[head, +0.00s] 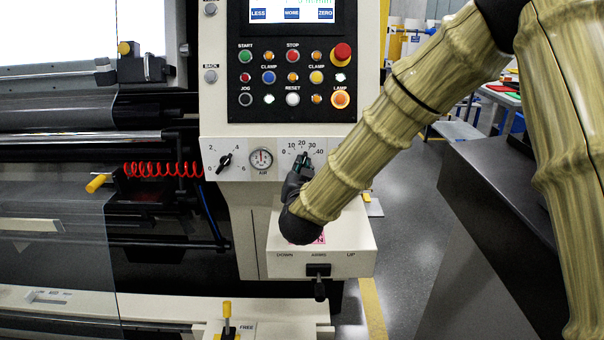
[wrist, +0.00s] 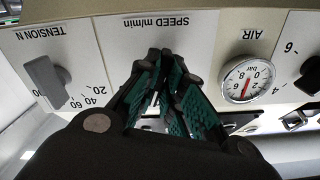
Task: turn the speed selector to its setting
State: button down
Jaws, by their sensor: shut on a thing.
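The speed selector's scale plate (head: 288,147), marked 0 to 40, is on the cream panel below the button box in the head view. In the wrist view the plate (wrist: 122,42) is upside down and reads SPEED m/min. My gripper (head: 304,160) is at the middle of this plate, with its fingers against the panel front. In the wrist view my gripper (wrist: 172,62) has its green-padded fingers closed together around the selector's place. The selector's knob is hidden by the fingers, so its pointer and setting cannot be read.
The air gauge (head: 261,160) and a black knob (head: 225,160) are left of the plate in the head view. A grey tension knob (wrist: 46,82) is close on the other side. Below are a cream box (head: 352,240) and the ARMS lever (head: 319,287).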

jog(key=shift+m+b, duration=0.35)
jog(key=shift+m, duration=0.55)
jog(key=c, duration=1.5)
grip_release()
jog(key=shift+c, duration=0.2)
jog(key=shift+s, duration=0.1)
jog(key=s, duration=1.1)
jog(key=shift+s, duration=0.4)
